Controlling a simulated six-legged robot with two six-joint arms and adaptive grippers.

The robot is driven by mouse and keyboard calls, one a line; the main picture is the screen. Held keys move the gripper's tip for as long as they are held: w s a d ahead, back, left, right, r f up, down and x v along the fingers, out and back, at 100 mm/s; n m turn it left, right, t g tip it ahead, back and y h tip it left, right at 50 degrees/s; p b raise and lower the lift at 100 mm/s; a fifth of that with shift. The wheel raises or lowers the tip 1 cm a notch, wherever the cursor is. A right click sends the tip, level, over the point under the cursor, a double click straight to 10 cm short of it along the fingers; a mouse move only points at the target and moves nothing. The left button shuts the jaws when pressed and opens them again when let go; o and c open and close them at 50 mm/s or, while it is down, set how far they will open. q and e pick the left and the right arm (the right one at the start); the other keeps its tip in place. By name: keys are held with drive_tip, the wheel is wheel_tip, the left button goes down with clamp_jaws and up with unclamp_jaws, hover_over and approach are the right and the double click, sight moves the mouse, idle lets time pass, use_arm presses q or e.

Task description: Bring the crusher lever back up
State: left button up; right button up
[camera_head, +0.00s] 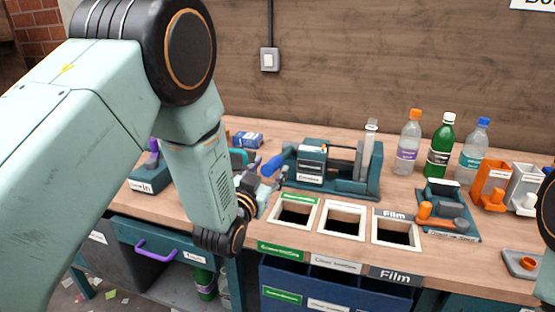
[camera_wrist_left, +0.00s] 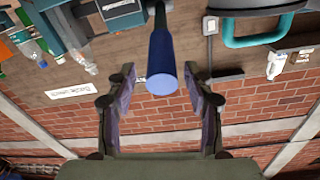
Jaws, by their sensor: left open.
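The crusher (camera_head: 370,181) is a dark teal machine on the bench behind the square openings. Its lever ends in a blue grip (camera_head: 272,165), which sticks out low to the left of the crusher, towards my left gripper (camera_head: 262,183). In the left wrist view the blue grip (camera_wrist_left: 162,68) points at the camera, between the two fingers of my left gripper (camera_wrist_left: 158,82). The fingers are open, with a visible gap on each side of the grip. My left forearm hides part of the bench. My right gripper is out of view.
Openings with white frames (camera_head: 345,209) lie in front of the crusher. Bottles (camera_head: 441,145) stand at the back right, beside orange and grey bins (camera_head: 490,184). A small teal device with an orange handle (camera_head: 440,211) sits right of the openings.

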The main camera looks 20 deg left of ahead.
sight(275, 158)
use_arm(q)
drive_tip(key=w, duration=0.4)
drive_tip(key=shift+w+a+f, duration=0.15)
drive_tip(key=shift+w+f, duration=0.1)
drive_tip(key=shift+f, duration=0.15)
drive_tip(key=shift+w+d+r, duration=0.3)
drive_tip(key=shift+d+r, duration=0.05)
drive_tip(key=shift+w+a+f, duration=0.25)
drive_tip(key=shift+w+f, duration=0.05)
drive_tip(key=shift+w, duration=0.05)
drive_tip(key=shift+s+d+r, duration=0.2)
drive_tip(key=shift+s, duration=0.05)
drive_tip(key=c, duration=0.5)
drive_tip(key=shift+a, duration=0.1)
clamp_jaws()
